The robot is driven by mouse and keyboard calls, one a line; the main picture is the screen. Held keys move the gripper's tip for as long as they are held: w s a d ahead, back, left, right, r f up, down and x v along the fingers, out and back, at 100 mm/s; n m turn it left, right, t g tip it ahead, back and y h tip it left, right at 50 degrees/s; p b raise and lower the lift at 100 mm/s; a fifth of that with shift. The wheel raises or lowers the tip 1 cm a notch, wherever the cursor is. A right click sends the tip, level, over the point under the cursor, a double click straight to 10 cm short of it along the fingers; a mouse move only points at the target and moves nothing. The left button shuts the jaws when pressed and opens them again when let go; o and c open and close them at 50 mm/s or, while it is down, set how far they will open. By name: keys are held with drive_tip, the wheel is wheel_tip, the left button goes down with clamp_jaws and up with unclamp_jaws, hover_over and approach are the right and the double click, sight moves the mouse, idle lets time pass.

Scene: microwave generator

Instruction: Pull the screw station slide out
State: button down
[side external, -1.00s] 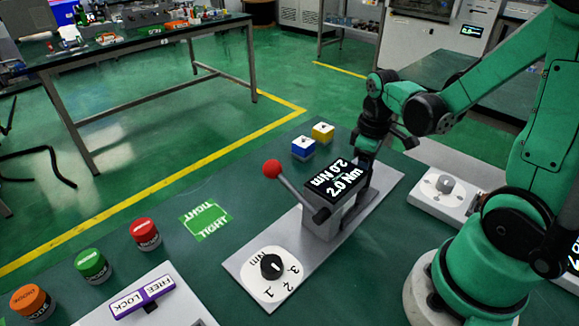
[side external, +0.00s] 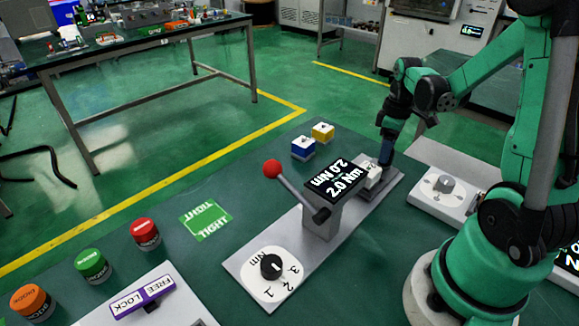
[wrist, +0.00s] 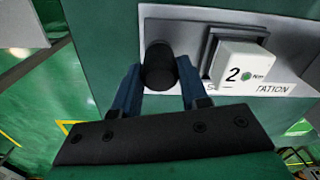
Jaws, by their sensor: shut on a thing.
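The screw station is a grey base plate (side external: 245,262) with an upright press. The press carries a black "2.0 Nm" display (side external: 338,180) and a red-knobbed lever (side external: 272,168). A white block (side external: 372,176) on the slide shows behind the display, toward my gripper (side external: 386,158). In the wrist view, my gripper (wrist: 160,72) has its blue fingers on both sides of the slide's black round knob (wrist: 160,62), shut on it. The white block marked "2 Nm" (wrist: 240,66) sits on a grey seat beside the knob. The knob is hidden in the side view.
A blue cube (side external: 303,147) and a yellow cube (side external: 323,132) stand left of my gripper. A white dial unit (side external: 440,187) is to the right. Red (side external: 145,233), green and orange cylinders and a purple FREE/LOCK switch (side external: 143,297) stand at the lower left.

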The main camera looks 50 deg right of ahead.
drive_tip(key=shift+c, duration=2.3)
unclamp_jaws()
drive_tip(key=shift+d, duration=0.25)
drive_tip(key=shift+r, duration=0.1)
drive_tip(key=shift+r, duration=2.75)
drive_tip(key=w+a+r+m+t, duration=0.1)
drive_tip(key=a+t, duration=0.1)
drive_tip(key=a, duration=0.4)
drive_tip(key=a+r+t, duration=0.1)
drive_tip(key=a+t, duration=0.1)
drive_tip(key=a, duration=0.5)
drive_tip(key=w+a+r+m+t, duration=0.1)
drive_tip(key=a+r+t, duration=0.1)
drive_tip(key=a, duration=0.5)
drive_tip(key=shift+w+m+t, duration=0.3)
drive_tip(key=shift+t, duration=0.3)
